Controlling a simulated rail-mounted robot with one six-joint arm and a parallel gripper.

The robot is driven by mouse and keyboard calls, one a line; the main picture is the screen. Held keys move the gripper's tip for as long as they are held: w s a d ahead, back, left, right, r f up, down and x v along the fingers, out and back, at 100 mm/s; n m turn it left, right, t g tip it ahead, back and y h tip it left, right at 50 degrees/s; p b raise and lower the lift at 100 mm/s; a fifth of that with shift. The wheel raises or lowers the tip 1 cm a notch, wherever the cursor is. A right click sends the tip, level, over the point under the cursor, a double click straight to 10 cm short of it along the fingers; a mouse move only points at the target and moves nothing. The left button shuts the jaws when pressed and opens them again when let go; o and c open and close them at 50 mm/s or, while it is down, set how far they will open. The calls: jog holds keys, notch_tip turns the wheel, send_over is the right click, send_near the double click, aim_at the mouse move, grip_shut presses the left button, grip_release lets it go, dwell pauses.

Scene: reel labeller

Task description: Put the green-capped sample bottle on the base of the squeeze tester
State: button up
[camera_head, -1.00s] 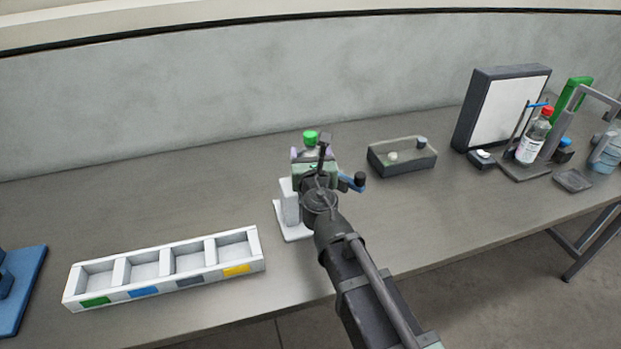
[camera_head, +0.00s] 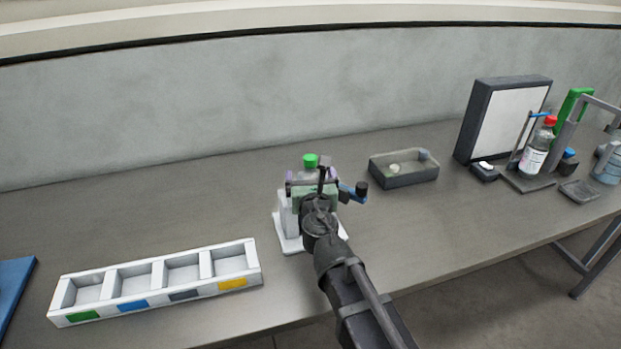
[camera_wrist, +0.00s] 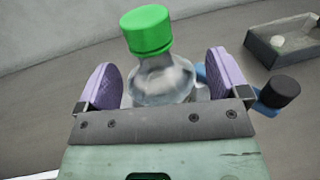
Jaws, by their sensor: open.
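The green-capped sample bottle (camera_head: 310,161) is upright in front of my gripper; its clear shoulder and green cap (camera_wrist: 146,30) fill the middle of the wrist view. My gripper (camera_head: 312,177) is open, with a purple pad on each side of the bottle and a small gap showing at the pads (camera_wrist: 165,82). What looks like the squeeze tester (camera_head: 289,241) is a white stand with a white base and a blue arm ending in a black knob (camera_head: 361,188). My arm hides most of it, and the bottle's bottom is hidden, so I cannot tell what it rests on.
A white tray (camera_head: 160,290) with colour-marked compartments lies at the front left. A dark open box (camera_head: 405,180) is behind to the right. A panel (camera_head: 505,120) and a red-capped bottle (camera_head: 534,155) stand farther right. The table's back left is clear.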

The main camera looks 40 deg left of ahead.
jog(key=shift+r, duration=0.25)
jog(key=v, duration=1.2)
jog(key=w+d+f+m+h, duration=0.4)
jog(key=w+d+m+h, duration=0.35)
jog(key=d+m, duration=0.45)
jog(key=w+d+f+m+h, duration=0.3)
jog(key=w+d+m+h, duration=0.3)
jog(key=w+d+m, duration=0.5)
jog(key=s+d+f+m+g, duration=0.3)
jog(key=s+d+m+g, duration=0.1)
jog(key=d+m, duration=0.3)
jog(key=s+d+f+m+g+y, duration=0.1)
jog(key=s+d+f+m+g, duration=0.3)
jog(key=d+m, duration=0.3)
jog(key=s+d+f+m+g, duration=0.3)
jog(key=d+m, duration=0.4)
jog(key=d, duration=0.3)
jog(key=shift+s+d+f+g, duration=0.25)
jog(key=shift+s+g, duration=0.4)
jog(key=shift+g, duration=0.55)
